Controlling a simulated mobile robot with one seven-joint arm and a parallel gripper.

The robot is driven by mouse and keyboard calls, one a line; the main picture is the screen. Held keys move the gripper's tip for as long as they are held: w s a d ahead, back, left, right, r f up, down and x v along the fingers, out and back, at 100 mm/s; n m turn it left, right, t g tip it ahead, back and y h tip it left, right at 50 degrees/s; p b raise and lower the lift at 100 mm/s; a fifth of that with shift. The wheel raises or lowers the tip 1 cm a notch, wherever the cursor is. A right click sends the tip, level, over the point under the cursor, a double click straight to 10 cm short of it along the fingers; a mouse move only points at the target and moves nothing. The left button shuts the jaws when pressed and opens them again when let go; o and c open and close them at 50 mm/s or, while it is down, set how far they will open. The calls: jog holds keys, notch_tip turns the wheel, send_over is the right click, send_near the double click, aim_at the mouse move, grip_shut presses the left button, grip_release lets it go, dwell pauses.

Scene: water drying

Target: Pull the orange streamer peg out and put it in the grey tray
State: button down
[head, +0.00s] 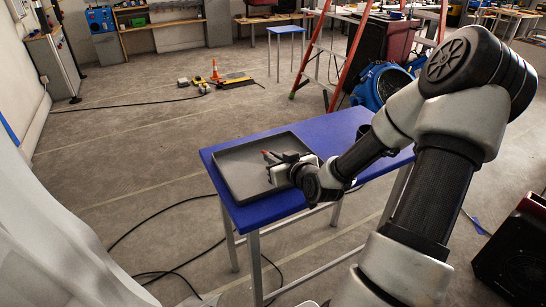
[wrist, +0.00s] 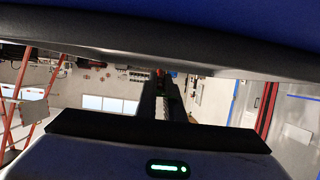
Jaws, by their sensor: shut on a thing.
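The grey tray (head: 240,172) lies on the blue-topped table, with a raised rim and a bare floor. My gripper (head: 274,158) is low over the tray's right part, shut on the orange streamer peg (head: 266,154). Only a small orange-red end of the peg shows past the fingers; the rest is hidden. In the wrist view, my gripper (wrist: 160,84) shows its dark fingers, with a bit of the orange peg (wrist: 160,72) at their tips. I cannot tell whether the peg touches the tray floor.
The blue table (head: 335,130) has clear top to the right of the tray, with a dark item (head: 364,130) partly behind my arm. A blue blower (head: 378,86) and a red ladder (head: 345,60) stand behind. Black cables (head: 150,215) lie on the floor at left.

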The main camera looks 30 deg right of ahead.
jog(key=shift+f, duration=0.5)
jog(key=c, duration=1.8)
grip_release()
